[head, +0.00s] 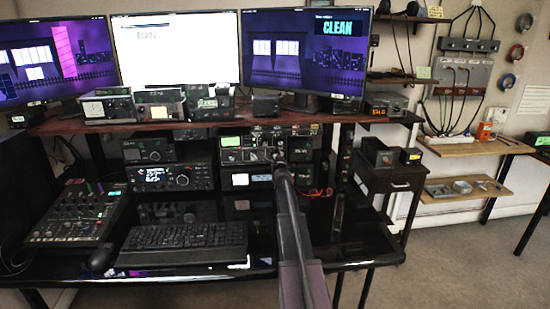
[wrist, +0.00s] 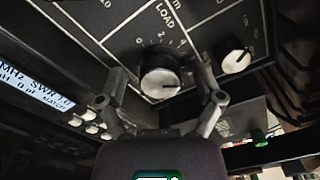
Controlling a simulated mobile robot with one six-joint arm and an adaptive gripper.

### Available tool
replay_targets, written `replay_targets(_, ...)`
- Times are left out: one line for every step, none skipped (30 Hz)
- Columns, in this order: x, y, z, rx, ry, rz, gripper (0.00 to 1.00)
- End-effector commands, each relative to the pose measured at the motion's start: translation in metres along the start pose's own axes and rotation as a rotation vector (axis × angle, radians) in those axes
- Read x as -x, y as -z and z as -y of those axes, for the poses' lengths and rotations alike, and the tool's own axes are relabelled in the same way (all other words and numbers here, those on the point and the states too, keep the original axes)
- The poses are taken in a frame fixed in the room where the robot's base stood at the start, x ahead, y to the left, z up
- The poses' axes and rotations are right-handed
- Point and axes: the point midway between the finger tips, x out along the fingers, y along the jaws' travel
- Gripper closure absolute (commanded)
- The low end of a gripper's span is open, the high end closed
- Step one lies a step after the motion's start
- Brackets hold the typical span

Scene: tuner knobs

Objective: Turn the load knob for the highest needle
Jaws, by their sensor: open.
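The load knob (wrist: 160,76) is a dark round knob with a light cap, under the word LOAD and a numbered scale in the wrist view. My gripper (wrist: 159,90) is open, with one finger on each side of the knob. A gap shows between each finger and the knob, though depth is hard to judge. In the head view my arm reaches to the tuner panel (head: 232,141), and my gripper (head: 277,158) is small and dark in front of it. The needle meter (head: 230,141) seems to be the lit window on the tuner; its needle is too small to read.
A second knob (wrist: 234,58) sits right of the load knob. A lit display (wrist: 38,92) with small buttons is at left. In the head view, a radio (head: 172,177) stands left of the tuner, with a keyboard (head: 185,243) and mixer (head: 75,212) on the desk.

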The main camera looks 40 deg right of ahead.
Motion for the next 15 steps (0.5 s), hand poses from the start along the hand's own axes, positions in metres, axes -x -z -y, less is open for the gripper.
replay_targets(0.000, 0.000, 0.000, 0.000, 0.000, 0.000, 0.14)
replay_targets(0.000, 0.000, 0.000, 0.000, 0.000, 0.001, 0.14)
replay_targets(0.001, 0.000, 0.000, 0.000, 0.000, 0.001, 0.14)
replay_targets(0.001, 0.000, 0.000, 0.000, 0.000, 0.001, 0.14)
replay_targets(0.002, 0.000, 0.000, 0.000, 0.000, 0.001, 0.14)
replay_targets(0.003, 0.000, 0.000, 0.000, -0.001, 0.001, 0.14)
replay_targets(0.005, 0.000, 0.000, 0.000, -0.001, 0.001, 0.14)
replay_targets(0.006, -0.001, 0.000, 0.000, -0.001, 0.001, 0.14)
replay_targets(0.009, -0.001, 0.000, 0.000, -0.001, 0.001, 0.14)
replay_targets(0.012, -0.001, 0.000, 0.000, -0.001, 0.001, 0.14)
replay_targets(0.014, -0.001, 0.000, 0.000, -0.001, 0.001, 0.14)
replay_targets(0.018, -0.001, 0.000, 0.000, -0.001, 0.001, 0.14)
replay_targets(0.022, -0.001, 0.000, 0.000, -0.001, 0.001, 0.14)
replay_targets(0.026, -0.001, 0.000, 0.000, -0.001, 0.001, 0.14)
replay_targets(0.031, -0.001, 0.000, 0.000, -0.001, 0.001, 0.14)
